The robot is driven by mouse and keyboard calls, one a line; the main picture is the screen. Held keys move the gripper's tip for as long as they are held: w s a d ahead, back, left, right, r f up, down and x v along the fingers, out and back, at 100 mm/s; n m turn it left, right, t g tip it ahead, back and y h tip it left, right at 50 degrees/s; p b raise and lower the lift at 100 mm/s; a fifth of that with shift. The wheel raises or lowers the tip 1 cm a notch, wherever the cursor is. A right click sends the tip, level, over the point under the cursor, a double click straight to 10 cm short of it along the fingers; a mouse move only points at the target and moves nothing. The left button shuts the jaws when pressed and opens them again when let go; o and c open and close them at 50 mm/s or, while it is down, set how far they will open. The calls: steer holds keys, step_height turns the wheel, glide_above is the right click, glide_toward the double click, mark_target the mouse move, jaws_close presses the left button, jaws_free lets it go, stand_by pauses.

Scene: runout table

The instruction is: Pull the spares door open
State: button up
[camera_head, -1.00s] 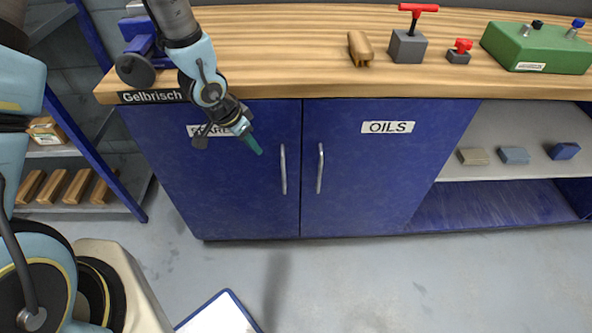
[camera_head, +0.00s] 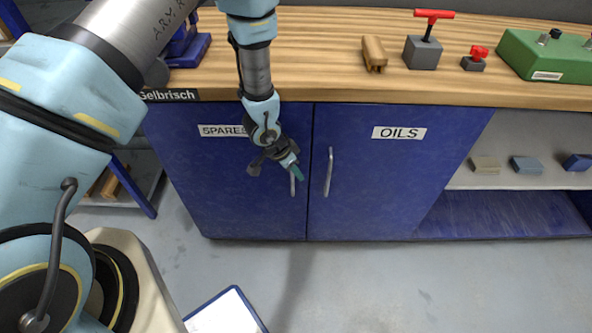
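The spares door (camera_head: 235,195) is the blue left door of the cabinet under the workbench and looks shut. Its label (camera_head: 222,130) reads SPARES and is partly covered by my arm. Its upright metal handle (camera_head: 292,186) is near the door's right edge, with its upper part hidden behind my gripper. My gripper (camera_head: 297,172) has green fingertips and is right at the upper part of this handle in the picture. I cannot tell whether it touches the handle, or whether the fingers are open or shut.
The oils door (camera_head: 375,190), with its own handle (camera_head: 328,172), is shut on the right. The wooden bench top (camera_head: 310,60) overhangs the doors. Open shelves (camera_head: 500,150) lie further right. A blue-edged white panel (camera_head: 225,315) is on the floor in front; the floor nearby is clear.

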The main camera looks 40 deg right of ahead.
steer(key=shift+d+f, duration=0.1)
steer(key=shift+f, duration=0.1)
jaws_close()
stand_by(1.4)
